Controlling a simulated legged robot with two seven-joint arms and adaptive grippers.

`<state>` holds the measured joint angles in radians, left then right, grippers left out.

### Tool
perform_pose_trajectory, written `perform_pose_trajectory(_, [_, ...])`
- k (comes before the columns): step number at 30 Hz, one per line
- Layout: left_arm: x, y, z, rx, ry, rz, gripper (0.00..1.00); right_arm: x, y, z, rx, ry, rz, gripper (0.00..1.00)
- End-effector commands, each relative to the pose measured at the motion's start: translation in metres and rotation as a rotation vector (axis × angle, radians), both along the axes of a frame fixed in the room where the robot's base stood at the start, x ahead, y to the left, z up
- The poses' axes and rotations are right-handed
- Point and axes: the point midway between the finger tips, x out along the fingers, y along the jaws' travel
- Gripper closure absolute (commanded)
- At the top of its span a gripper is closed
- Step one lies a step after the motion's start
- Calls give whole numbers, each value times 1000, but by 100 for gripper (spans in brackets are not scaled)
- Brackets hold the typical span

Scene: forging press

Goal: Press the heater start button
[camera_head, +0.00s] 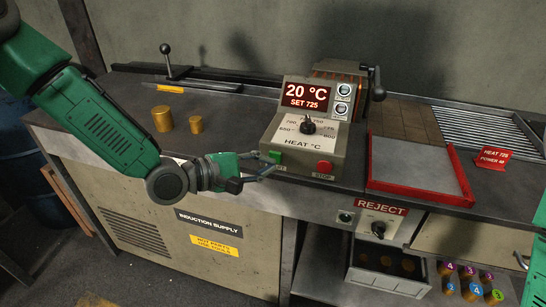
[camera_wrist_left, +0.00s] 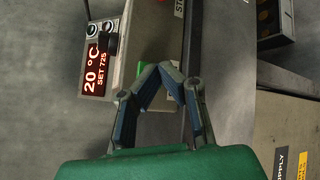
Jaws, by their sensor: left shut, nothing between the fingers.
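The heater control box (camera_head: 308,130) stands on the bench with a display reading 20 °C, SET 725. The green start button (camera_head: 275,156) is at the lower left of its front, and the red stop button (camera_head: 324,168) is at the lower right. My left gripper (camera_head: 268,172) is shut and empty, its fingertips just in front of and below the green button. In the left wrist view the closed fingertips (camera_wrist_left: 161,68) partly cover the green button (camera_wrist_left: 150,66); I cannot tell whether they touch it. Only a bit of my right arm shows at the right edge.
Two brass cylinders (camera_head: 162,118) stand on the bench to the left. A red-edged tray (camera_head: 420,184) lies right of the box. Below are a REJECT panel (camera_head: 381,219) and an open drawer (camera_head: 388,280). Numbered pieces (camera_head: 472,285) sit at the lower right.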

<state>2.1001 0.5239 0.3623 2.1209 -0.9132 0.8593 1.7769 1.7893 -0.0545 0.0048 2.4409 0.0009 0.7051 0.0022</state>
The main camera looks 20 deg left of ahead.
Motion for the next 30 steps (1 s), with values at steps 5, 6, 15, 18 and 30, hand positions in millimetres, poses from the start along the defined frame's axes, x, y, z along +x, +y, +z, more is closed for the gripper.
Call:
perform_pose_trajectory(5, [0, -1, 0, 1, 0, -1, 100, 0, 0, 0, 0, 0, 0, 60])
perform_pose_trajectory(6, [0, -2, 0, 1, 0, -1, 100, 0, 0, 0, 0, 0, 0, 60])
perform_pose_trajectory(15, [3, 0, 0, 0, 0, 0, 100, 0, 0, 0, 0, 0, 0, 60])
perform_pose_trajectory(18, [4, 0, 0, 0, 0, 0, 100, 0, 0, 0, 0, 0, 0, 60])
perform_pose_trajectory(30, [9, 0, 0, -1, -1, 1, 100, 0, 0, 0, 0, 0, 0, 60])
